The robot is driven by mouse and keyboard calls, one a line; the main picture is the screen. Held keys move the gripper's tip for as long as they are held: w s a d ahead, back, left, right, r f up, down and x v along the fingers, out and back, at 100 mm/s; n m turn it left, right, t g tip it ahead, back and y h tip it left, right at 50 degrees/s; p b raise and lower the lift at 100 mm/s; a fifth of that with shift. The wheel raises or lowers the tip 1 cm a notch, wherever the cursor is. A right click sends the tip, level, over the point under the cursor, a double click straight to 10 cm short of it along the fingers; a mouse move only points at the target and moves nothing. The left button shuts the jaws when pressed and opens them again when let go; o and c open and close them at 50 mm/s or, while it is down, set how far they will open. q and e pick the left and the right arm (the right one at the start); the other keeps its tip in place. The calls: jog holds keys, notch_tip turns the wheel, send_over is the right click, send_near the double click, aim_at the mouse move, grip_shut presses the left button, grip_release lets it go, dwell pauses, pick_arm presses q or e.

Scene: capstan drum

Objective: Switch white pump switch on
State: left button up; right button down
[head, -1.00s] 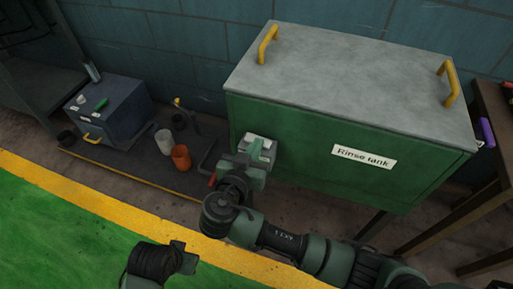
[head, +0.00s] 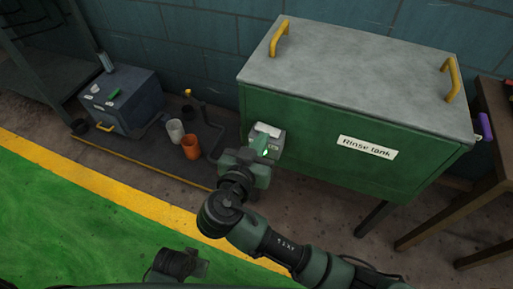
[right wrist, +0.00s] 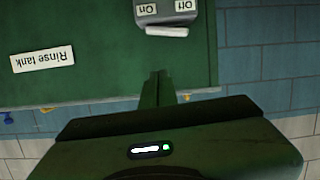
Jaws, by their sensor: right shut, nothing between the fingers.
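The white pump switch is a pale grey box on the front of the green rinse tank. In the head view the switch (head: 268,129) is partly hidden by my right gripper (head: 263,146). In the right wrist view, which is upside down, the switch (right wrist: 168,12) has On and Off labels and a white lever (right wrist: 167,31); its setting cannot be told. My right gripper (right wrist: 158,76) is shut and empty, its fingertips close to the switch and apart from the lever in the picture. A dark and green part at the bottom, seemingly my left gripper (head: 190,264), shows poorly.
The rinse tank (head: 330,185) has a grey lid with yellow handles. To the left, a blue-grey box (head: 130,112), a white cup (head: 175,131) and an orange cup (head: 190,147) stand on a dark low platform. A wooden table (head: 470,200) stands right. The green floor is clear.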

pick_arm(q)
jog(key=shift+f, duration=0.25)
pick_arm(e)
jog(key=shift+v, duration=1.75)
pick_arm(q)
jog(key=shift+s, duration=0.1)
